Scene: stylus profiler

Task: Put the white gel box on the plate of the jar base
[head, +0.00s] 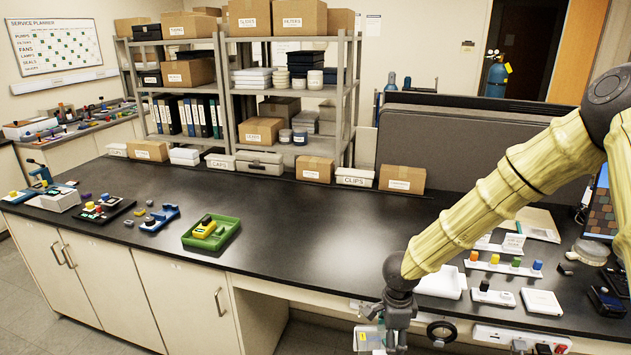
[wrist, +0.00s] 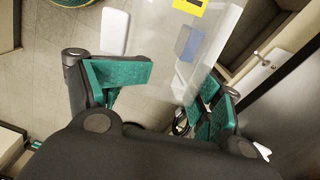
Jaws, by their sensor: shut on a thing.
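My gripper (head: 385,340) is low at the front edge of the dark bench, at the bottom of the head view. It is shut on a pale, see-through box with a yellow patch, which I take to be the white gel box (head: 366,337). In the wrist view the box (wrist: 222,45) shows beyond the green finger pads of my gripper (wrist: 178,88), with a yellow label and a blue-grey patch. The floor shows behind it. Part of the box is hidden by the fingers. I cannot pick out the jar base or its plate with certainty.
A white tray (head: 442,282), a row of coloured caps (head: 505,264) and a white flat block (head: 541,301) lie on the right of the bench. A green tray (head: 211,233) stands left. The middle of the bench (head: 310,225) is clear. A power strip (head: 520,338) is at the front edge.

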